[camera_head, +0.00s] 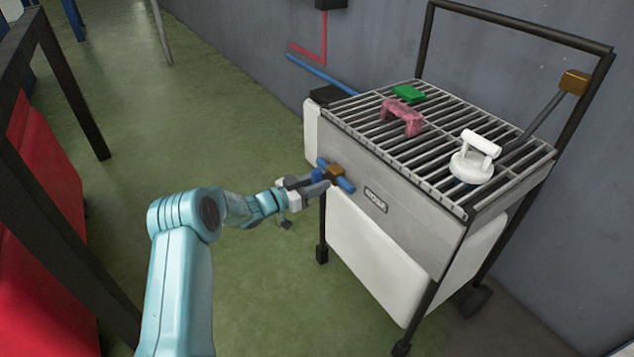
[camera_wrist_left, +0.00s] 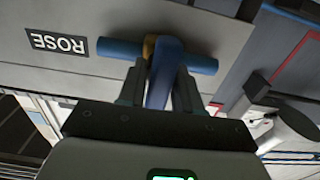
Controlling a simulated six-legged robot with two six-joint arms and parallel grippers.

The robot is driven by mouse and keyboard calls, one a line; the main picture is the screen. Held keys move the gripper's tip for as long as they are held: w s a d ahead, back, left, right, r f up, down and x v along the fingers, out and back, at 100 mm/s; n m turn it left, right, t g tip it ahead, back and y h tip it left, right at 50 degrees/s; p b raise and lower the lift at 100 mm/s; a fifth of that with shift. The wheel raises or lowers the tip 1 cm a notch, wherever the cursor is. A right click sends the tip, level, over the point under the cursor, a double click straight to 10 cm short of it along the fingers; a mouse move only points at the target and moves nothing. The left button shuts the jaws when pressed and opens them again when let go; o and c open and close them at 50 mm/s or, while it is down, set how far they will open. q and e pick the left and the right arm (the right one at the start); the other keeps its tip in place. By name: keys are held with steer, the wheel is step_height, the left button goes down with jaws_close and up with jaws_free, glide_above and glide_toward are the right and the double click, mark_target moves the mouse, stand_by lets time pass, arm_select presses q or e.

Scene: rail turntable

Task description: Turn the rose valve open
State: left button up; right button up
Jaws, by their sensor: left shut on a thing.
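The rose valve is a blue tee handle (camera_head: 345,185) with a brass-coloured hub (camera_head: 335,172), on the front panel of a grey cart beside a label (camera_head: 375,199). In the left wrist view the blue handle (camera_wrist_left: 121,48) lies across the picture, near the label reading ROSE (camera_wrist_left: 57,43). My left gripper (camera_head: 318,184) is at the valve; in the left wrist view its fingers (camera_wrist_left: 158,92) are shut around a blue arm of the valve handle that points toward the gripper. The fingers partly hide this arm. My right gripper is not in view.
The cart's slatted top (camera_head: 440,165) carries a pink handle-shaped piece (camera_head: 402,117), a green block (camera_head: 408,93) and a white piece (camera_head: 474,160). A grey wall (camera_head: 250,50) stands behind. A dark frame with red panels (camera_head: 45,220) is at left. Green floor (camera_head: 130,120) is clear between.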

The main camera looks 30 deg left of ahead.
arm_select(q)
steer(key=o, duration=0.9)
steer(key=shift+c, duration=0.2)
steer(key=p+v, duration=0.3)
steer(key=v, duration=1.3)
steer(key=shift+s, duration=0.1)
